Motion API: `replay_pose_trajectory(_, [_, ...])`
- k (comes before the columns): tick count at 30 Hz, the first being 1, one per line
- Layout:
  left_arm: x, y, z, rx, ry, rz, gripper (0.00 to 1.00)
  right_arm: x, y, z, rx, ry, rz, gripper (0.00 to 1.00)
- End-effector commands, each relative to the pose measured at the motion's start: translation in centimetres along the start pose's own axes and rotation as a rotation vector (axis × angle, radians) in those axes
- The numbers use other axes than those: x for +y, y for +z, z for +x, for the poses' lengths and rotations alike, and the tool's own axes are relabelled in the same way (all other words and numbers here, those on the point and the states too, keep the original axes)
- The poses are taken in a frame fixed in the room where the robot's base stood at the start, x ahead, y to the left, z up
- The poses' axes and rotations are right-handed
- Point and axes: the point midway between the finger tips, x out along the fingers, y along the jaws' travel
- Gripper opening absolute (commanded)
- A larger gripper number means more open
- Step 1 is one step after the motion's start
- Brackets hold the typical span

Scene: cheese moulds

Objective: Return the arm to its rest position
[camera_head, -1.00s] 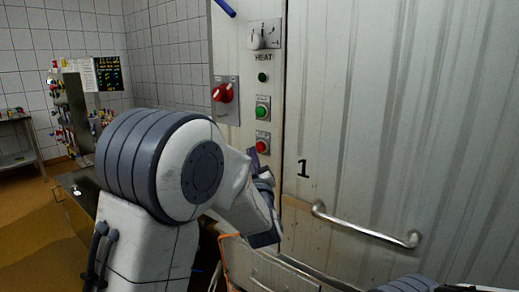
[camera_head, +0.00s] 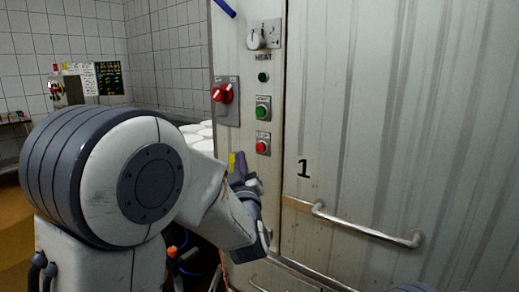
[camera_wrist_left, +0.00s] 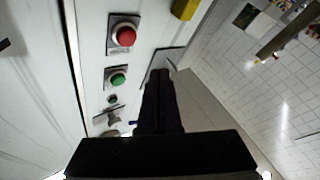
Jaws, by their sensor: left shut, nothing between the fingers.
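My left arm fills the left and middle of the head view, bent at a large grey joint. My left gripper (camera_head: 240,163) is in front of the panel's lower left edge, left of and below the red button (camera_head: 263,147), and partly hidden by its own wrist. In the left wrist view the dark fingers (camera_wrist_left: 160,78) are shut with nothing between them. They point past the green button (camera_wrist_left: 117,77) and the red button, and no contact shows.
A control panel with a red rotary switch (camera_head: 222,94) and a heat knob (camera_head: 257,39) stands beside the pale door (camera_head: 400,130). The door's metal handle (camera_head: 365,229) sticks out. White round objects (camera_head: 203,145) show behind my arm.

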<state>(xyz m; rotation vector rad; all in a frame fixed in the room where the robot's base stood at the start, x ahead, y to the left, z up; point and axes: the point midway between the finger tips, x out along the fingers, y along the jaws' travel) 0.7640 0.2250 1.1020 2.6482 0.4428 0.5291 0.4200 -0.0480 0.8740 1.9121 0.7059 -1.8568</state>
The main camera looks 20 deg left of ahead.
Motion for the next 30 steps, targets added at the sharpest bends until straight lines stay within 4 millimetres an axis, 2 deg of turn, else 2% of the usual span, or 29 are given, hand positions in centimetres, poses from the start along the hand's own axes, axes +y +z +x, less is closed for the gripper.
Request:
replay_pose_trajectory(5, [0.0, 0.1, 0.0, -0.005, 0.000, 0.001, 0.00, 0.0, 0.0, 0.0, 0.000, 0.000, 0.000, 0.52])
replay_pose_trajectory(8, [-0.1, 1.3, -0.2, -0.066, 0.005, 0.014, 0.00, 0.0, 0.0, 0.0, 0.000, 0.000, 0.000, 0.52])
replay_pose_trajectory(11, [-0.6, 4.3, -0.9, -0.219, 0.015, 0.050, 0.00, 0.0, 0.0, 0.0, 0.000, 0.000, 0.000, 0.52])
replay_pose_trajectory(13, [-1.2, 7.3, -2.3, -0.378, 0.026, 0.095, 0.00, 0.0, 0.0, 0.0, 0.000, 0.000, 0.000, 0.52])
replay_pose_trajectory(17, [-3.2, 12.9, -6.8, -0.713, 0.041, 0.200, 0.00, 0.0, 0.0, 0.0, 0.000, 0.000, 0.000, 0.52])
replay_pose_trajectory(18, [-4.0, 14.2, -8.6, -0.815, 0.044, 0.236, 0.00, 0.0, 0.0, 0.0, 0.000, 0.000, 0.000, 0.52])
replay_pose_trajectory(21, [-6.0, 16.6, -13.0, -1.038, 0.045, 0.319, 0.00, 0.0, 0.0, 0.0, 0.000, 0.000, 0.000, 0.52])
replay_pose_trajectory(25, [-8.4, 17.8, -17.8, -1.253, 0.039, 0.405, 0.00, 0.0, 0.0, 0.0, 0.000, 0.000, 0.000, 0.52])
replay_pose_trajectory(30, [-11.0, 17.9, -22.9, -1.469, 0.023, 0.488, 0.00, 0.0, 0.0, 0.0, 0.000, 0.000, 0.000, 0.52])
